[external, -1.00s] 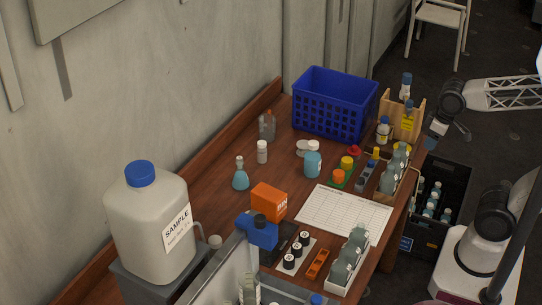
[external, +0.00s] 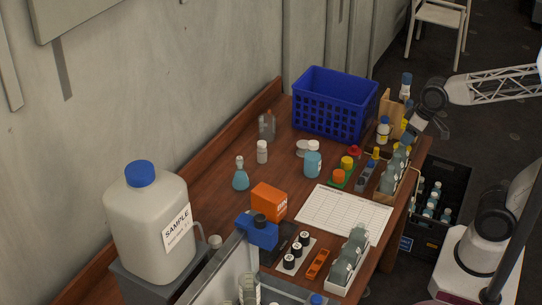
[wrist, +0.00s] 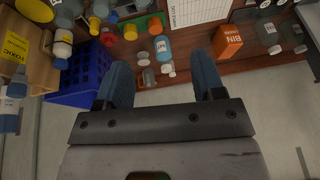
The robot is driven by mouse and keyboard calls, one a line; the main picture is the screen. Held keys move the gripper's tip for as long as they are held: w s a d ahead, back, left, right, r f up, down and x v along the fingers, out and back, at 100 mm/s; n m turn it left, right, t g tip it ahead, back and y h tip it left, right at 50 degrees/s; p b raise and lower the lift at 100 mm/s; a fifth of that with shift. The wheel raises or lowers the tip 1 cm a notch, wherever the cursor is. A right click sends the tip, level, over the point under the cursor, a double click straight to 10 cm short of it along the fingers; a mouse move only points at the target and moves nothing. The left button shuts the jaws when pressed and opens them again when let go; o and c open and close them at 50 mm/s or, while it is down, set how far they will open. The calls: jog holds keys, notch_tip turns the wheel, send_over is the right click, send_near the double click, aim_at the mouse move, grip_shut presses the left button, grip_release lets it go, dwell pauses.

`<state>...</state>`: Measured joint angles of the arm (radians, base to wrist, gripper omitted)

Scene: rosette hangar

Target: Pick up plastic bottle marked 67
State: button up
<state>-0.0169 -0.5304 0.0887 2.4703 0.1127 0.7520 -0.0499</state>
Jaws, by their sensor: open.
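No number 67 is legible on any bottle, so I cannot tell which one it is. Several grey-blue bottles stand in a rack (external: 391,178) at the table's right edge and in a white tray (external: 344,277) at the front. A light-blue bottle with a white cap (external: 312,163) stands mid-table; it also shows in the wrist view (wrist: 162,48). My gripper (external: 410,138) is over the table's right end, near the rack of bottles and the wooden stand. In the wrist view its two blue fingers (wrist: 160,75) are apart, with nothing held between them.
A blue basket (external: 335,107) stands at the back. A wooden stand (wrist: 38,78) holds bottles, some with yellow labels. An orange box (external: 269,201), a paper sheet (external: 340,211) and small capped containers occupy the table. A black crate (external: 455,175) of bottles sits on the floor at right.

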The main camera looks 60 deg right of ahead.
jog(key=w+a+t+y, duration=0.1)
jog(key=w+a+t, duration=0.1)
jog(key=w, duration=0.7)
jog(key=w+a+t, duration=0.2)
jog(key=w, duration=0.7)
jog(key=m+t+h, duration=0.4)
send_over(264, 144)
jog(key=s+a, duration=0.4)
jog(key=s, duration=0.9)
notch_tip(264, 144, down, 8)
jog(key=w+f+m+h, duration=0.2)
jog(key=w+f+h, duration=0.3)
jog(key=w+f, duration=0.3)
notch_tip(264, 144, down, 3)
jog(key=shift+d+r, duration=0.1)
jog(key=shift+d, duration=0.35)
jog(key=shift+x, duration=1.3)
jog(key=shift+f+x, duration=0.1)
jog(key=shift+x, duration=1.2)
jog(key=shift+f+x, duration=0.15)
jog(key=shift+x, duration=1.15)
